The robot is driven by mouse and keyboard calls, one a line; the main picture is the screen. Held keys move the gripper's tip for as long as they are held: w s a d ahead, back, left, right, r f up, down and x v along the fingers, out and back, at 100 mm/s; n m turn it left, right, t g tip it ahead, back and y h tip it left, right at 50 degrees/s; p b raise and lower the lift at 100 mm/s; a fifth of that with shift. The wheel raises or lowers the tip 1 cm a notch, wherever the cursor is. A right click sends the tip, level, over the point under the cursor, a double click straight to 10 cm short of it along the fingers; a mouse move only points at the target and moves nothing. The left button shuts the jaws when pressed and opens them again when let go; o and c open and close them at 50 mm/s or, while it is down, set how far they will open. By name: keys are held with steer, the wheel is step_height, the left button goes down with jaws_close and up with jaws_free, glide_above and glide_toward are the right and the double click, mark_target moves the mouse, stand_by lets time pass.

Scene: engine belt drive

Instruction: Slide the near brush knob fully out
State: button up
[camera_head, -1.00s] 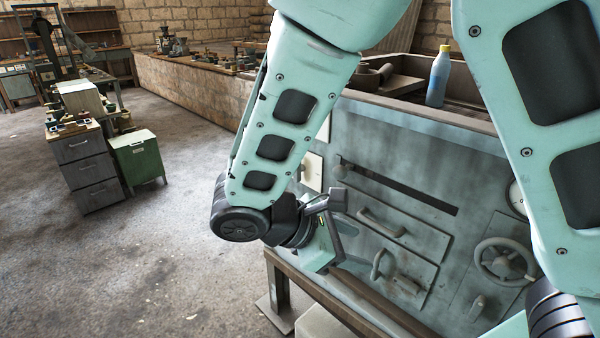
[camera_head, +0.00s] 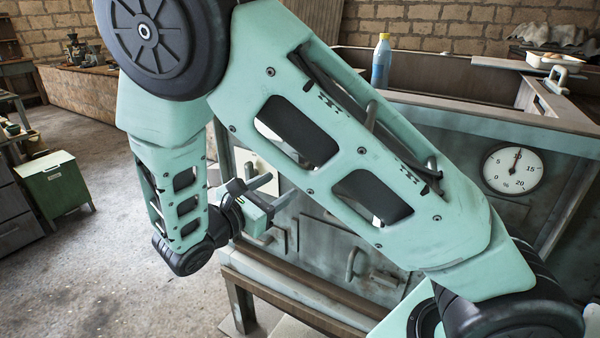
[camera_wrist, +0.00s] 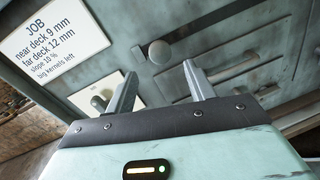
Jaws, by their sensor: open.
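My gripper (camera_head: 272,192) is in front of the teal machine panel in the head view. In the wrist view, my gripper (camera_wrist: 159,76) is open and empty, its two fingers pointing at the panel. A round grey knob (camera_wrist: 159,50) sits on the panel beyond the gap between the fingertips, apart from them, at one end of a dark slot. A second small knob (camera_wrist: 101,99) sits on a pale plate to the left, by the left finger. No label tells which is the near brush knob. My arm hides much of the panel in the head view.
A job card (camera_wrist: 58,45) is fixed on the panel at the upper left. A bar handle (camera_wrist: 233,68) is to the right of the fingers. In the head view, a dial gauge (camera_head: 512,169) is at the right, and a blue bottle (camera_head: 381,65) stands on top.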

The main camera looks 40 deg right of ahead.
steer(key=x, duration=0.9)
jaws_close()
steer(key=shift+s, duration=0.1)
